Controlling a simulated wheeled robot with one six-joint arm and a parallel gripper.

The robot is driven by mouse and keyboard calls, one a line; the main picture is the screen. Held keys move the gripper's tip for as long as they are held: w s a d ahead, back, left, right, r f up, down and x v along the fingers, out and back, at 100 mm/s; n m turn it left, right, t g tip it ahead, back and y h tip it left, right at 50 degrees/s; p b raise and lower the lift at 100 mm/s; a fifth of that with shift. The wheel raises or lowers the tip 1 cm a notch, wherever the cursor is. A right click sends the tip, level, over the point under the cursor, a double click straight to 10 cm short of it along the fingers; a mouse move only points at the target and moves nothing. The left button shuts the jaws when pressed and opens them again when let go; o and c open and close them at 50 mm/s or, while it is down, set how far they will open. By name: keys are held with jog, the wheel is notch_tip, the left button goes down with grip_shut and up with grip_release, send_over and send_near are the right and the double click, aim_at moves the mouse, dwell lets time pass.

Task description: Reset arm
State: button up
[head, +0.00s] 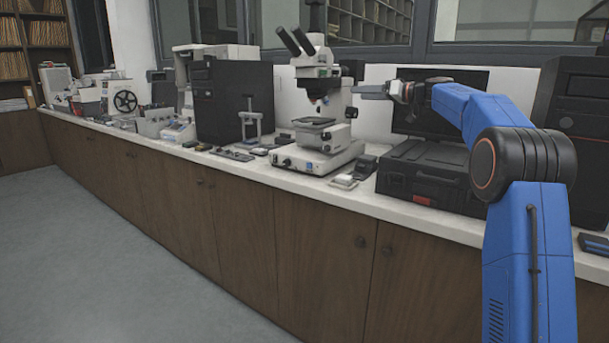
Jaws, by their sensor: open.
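My gripper (372,91) is at the end of my blue arm, which reaches in from the right side of the head view. It points left, raised above the counter, at about the height of the upper part of the white microscope (333,135). No object shows between its fingers. From this angle, I cannot tell how far it is from the microscope. The mounting press (249,122), a small grey upright frame, appears to stand on the counter left of the microscope, in front of a black computer tower.
A white counter (400,211) runs along the wall over brown cabinets. A black case (432,172) lies below my forearm, with a dark monitor (420,105) behind it. A black tower (225,100) stands left of the microscope. Small items crowd the counter. The floor (110,260) is clear.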

jog(key=s+a+f+m+g+h, duration=0.15)
jog(key=s+f, duration=0.25)
jog(key=s, duration=0.8)
jog(key=s+f+m+g+h, duration=0.1)
jog(key=s+f+h, duration=0.25)
jog(key=s, duration=0.75)
jog(key=s+a+f+m+g+h, duration=0.15)
jog(key=s+f, duration=0.35)
jog(key=s, duration=0.7)
jog(key=s+d+f+m+h, duration=0.1)
jog(key=s+d+f+h, duration=0.1)
jog(key=s+f, duration=0.6)
jog(key=s+d+f+m+g+h, duration=0.1)
jog(key=s+d+f+h, duration=0.2)
jog(key=s+f, duration=0.6)
jog(key=s+d+f+m+h, duration=0.1)
jog(key=s+d+f, duration=0.4)
jog(key=s, duration=1.3)
notch_tip(320, 180, down, 4)
jog(key=shift+s+d+f+h, duration=0.15)
jog(key=shift+d+h, duration=0.1)
jog(key=shift+h, duration=0.5)
